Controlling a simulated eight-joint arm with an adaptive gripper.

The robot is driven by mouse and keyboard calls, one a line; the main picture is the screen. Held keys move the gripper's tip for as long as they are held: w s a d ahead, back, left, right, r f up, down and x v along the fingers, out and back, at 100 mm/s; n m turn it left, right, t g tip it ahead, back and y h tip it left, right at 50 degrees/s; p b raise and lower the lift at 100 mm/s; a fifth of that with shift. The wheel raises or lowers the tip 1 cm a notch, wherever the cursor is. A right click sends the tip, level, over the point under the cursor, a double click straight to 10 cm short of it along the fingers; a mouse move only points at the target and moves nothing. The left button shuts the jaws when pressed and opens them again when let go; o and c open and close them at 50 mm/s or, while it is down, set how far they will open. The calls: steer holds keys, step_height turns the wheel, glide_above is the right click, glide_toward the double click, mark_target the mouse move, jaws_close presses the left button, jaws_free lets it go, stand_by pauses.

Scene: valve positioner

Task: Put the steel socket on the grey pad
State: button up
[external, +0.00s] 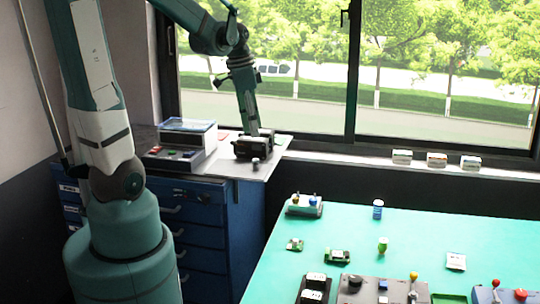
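My gripper (255,152) is at the end of my arm, low over the top of the blue cabinet by the window. It is small and dark here, and I cannot tell whether its fingers are open or shut. A small grey cylinder (256,163), which looks like the steel socket, shows just below the gripper, near the front edge of the cabinet top. I cannot tell whether the gripper touches it. I cannot pick out the grey pad for certain; a pale square (455,261) lies flat on the green table at the right.
A boxy instrument (183,141) stands left of the gripper on the blue cabinet (199,213). The green table (450,222) holds a blue can (377,209), a green-yellow object (383,244), circuit boards and control boxes. Small boxes line the windowsill (330,158).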

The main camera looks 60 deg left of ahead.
steer(key=s+d+r+n+t, duration=0.2)
steer(key=s+d+r, duration=0.1)
steer(key=d, duration=0.6)
steer(key=s+d+r+n+t, duration=0.2)
steer(key=s+d+r+t, duration=0.1)
steer(key=d, duration=0.7)
steer(key=shift+s, duration=0.45)
steer(key=shift+f, duration=0.1)
